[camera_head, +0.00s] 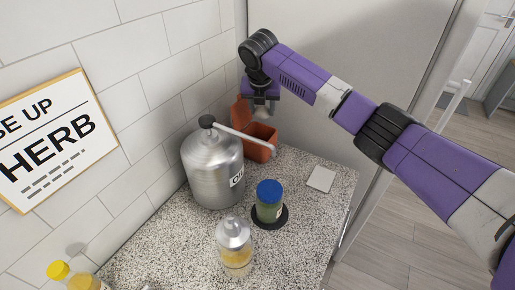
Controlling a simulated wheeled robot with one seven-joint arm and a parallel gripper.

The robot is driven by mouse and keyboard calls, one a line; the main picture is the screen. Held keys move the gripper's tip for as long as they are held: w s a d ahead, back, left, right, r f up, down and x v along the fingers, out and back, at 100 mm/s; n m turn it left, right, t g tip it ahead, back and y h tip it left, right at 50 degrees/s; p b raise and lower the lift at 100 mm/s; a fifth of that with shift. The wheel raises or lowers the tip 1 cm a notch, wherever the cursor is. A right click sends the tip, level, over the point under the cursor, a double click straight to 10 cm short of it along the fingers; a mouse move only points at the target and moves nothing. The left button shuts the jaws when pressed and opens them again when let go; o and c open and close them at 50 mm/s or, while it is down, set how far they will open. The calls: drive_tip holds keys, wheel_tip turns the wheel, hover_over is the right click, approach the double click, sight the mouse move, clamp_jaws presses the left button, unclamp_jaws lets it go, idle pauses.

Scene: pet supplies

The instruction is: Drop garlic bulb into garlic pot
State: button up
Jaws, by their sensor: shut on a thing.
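The garlic pot (259,151) is a terracotta container at the back of the speckled counter, near the tall pale panel. A terracotta piece, which looks like its raised lid (242,111), stands up at its left. My gripper (262,112) points down just above the pot's opening. It is shut on a small pale thing, apparently the garlic bulb, which is mostly hidden by the fingers and hard to make out. The inside of the pot is largely out of sight.
A steel oil can (212,170) with a long spout stands left of the pot, its spout reaching across the pot's front. A blue-lidded jar (269,201) on a black coaster, a glass shaker (235,250) and a white square (321,179) are nearer.

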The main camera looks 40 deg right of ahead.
wheel_tip(320, 180, down, 2)
drive_tip(key=shift+f+b, duration=0.2)
drive_tip(key=shift+b, duration=0.5)
drive_tip(key=o, duration=1.4)
drive_tip(key=shift+b+v, duration=0.65)
drive_tip(key=shift+v, duration=3.3)
drive_tip(key=shift+s, duration=0.1)
